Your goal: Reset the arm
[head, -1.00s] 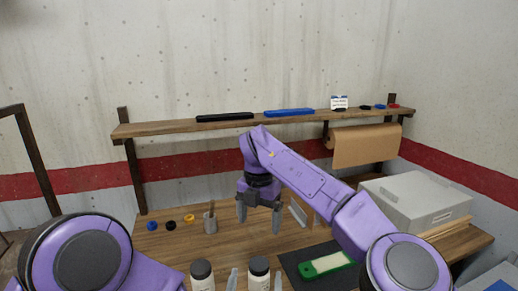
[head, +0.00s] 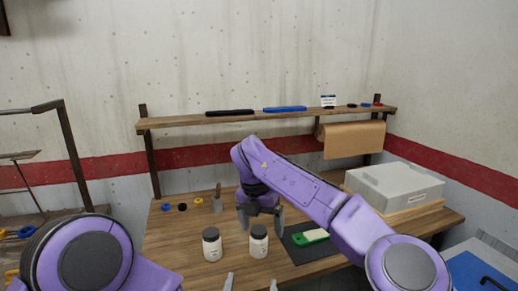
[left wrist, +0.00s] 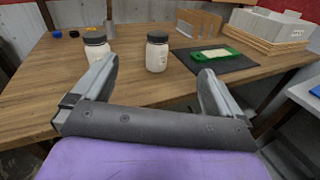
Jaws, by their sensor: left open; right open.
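A wall shelf (head: 180,121) carries black and blue bars. A blue surface (head: 485,275) lies at lower right.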

